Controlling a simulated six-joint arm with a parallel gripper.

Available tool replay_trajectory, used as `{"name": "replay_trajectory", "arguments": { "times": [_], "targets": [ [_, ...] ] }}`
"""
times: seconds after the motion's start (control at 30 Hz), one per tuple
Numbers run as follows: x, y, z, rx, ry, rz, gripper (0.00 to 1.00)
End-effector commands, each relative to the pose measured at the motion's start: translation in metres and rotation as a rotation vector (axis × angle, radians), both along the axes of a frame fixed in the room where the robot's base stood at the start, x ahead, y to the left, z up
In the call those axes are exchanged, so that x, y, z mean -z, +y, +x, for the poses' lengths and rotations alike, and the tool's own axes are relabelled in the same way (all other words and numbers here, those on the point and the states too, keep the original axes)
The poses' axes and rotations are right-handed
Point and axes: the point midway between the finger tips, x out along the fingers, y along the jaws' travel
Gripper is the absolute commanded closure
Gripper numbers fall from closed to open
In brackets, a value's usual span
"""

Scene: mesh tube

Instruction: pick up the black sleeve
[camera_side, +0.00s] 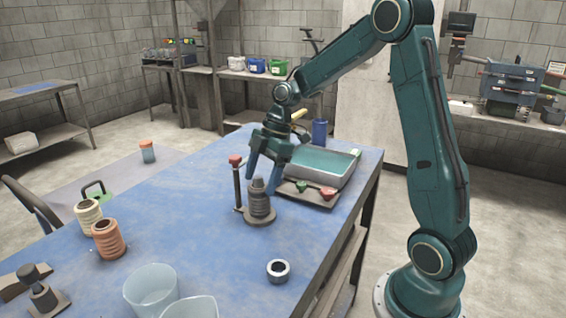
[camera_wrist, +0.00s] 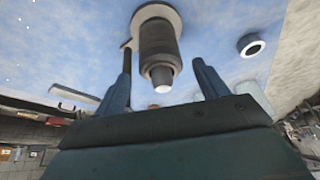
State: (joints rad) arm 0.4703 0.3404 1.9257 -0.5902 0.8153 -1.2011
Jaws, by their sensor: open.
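The black sleeve (camera_side: 260,203) is a dark ribbed cylinder standing upright on a round base on the blue table. A narrower tip shows at its top. In the wrist view the sleeve (camera_wrist: 157,42) lies between the two fingers, with clear gaps on both sides. My gripper (camera_side: 262,184) is open and empty, pointing down at the sleeve's upper end. Its blue fingers also show in the wrist view (camera_wrist: 162,60). I cannot tell exactly how far down the fingers reach along the sleeve.
A red-topped post (camera_side: 237,180) stands close left of the sleeve. A tray (camera_side: 325,165) and a red-handled clamp (camera_side: 310,193) lie just behind and right. A metal ring (camera_side: 278,271), clear cups (camera_side: 150,290) and an orange ribbed sleeve (camera_side: 108,240) are nearer.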

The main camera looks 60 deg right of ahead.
Motion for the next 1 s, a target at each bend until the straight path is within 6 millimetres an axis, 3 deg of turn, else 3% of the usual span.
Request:
{"name": "replay_trajectory", "arguments": {
  "times": [0.53,1.0],
  "targets": [
    [0.045,0.016,0.005,0.000,0.003,0.001,0.27],
    [0.048,0.017,0.005,0.000,0.001,-0.001,0.27]
  ]
}}
